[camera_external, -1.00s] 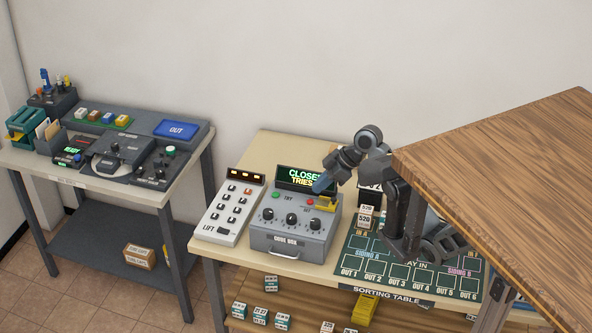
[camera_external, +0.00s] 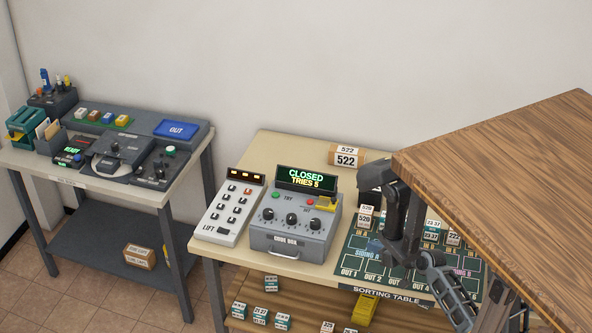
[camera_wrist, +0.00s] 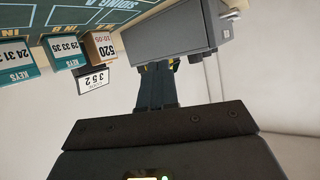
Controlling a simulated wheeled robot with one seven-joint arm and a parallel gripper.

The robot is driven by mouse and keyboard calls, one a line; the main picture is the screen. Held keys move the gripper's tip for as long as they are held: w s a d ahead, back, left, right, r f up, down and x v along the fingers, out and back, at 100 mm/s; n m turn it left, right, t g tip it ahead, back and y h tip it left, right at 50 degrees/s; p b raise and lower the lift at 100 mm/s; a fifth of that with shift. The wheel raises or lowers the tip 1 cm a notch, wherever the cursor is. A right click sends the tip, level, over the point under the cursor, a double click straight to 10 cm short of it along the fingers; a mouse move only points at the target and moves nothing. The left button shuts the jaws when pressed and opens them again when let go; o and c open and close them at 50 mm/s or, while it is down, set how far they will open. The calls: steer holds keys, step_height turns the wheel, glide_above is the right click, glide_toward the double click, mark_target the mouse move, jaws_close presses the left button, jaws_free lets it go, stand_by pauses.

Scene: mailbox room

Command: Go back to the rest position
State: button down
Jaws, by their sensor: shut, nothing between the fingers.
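My gripper (camera_external: 376,246) hangs low at the left part of the dark green sorting board, apart from the code box. My arm is folded down beside the wooden top at the right, which hides part of it. In the wrist view my gripper's dark fingers (camera_wrist: 157,72) are together with nothing between them.
The grey code box (camera_external: 290,243) reads CLOSED, TRIES 5. The lift keypad (camera_external: 229,215) stands left of it. A parcel marked 522 (camera_external: 346,161) lies at the back. Small labelled boxes (camera_external: 365,216) stand on the sorting board (camera_external: 352,268). A wooden top (camera_external: 500,170) overhangs at right.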

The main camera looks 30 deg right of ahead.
steer(key=s+d+r+h, duration=0.1)
steer(key=s+d+r, duration=0.1)
steer(key=s, duration=0.5)
steer(key=s+d+r+m+t+h, duration=0.1)
steer(key=s+d+r, duration=0.1)
steer(key=s, duration=0.6)
steer(key=s+d+r+h, duration=0.1)
steer(key=s+d, duration=0.1)
steer(key=s, duration=0.6)
steer(key=shift+s+d+r+m+t, duration=0.15)
steer(key=shift+d+r+m+t, duration=0.15)
steer(key=shift+r+m+t, duration=0.1)
steer(key=c, duration=1.8)
jaws_free()
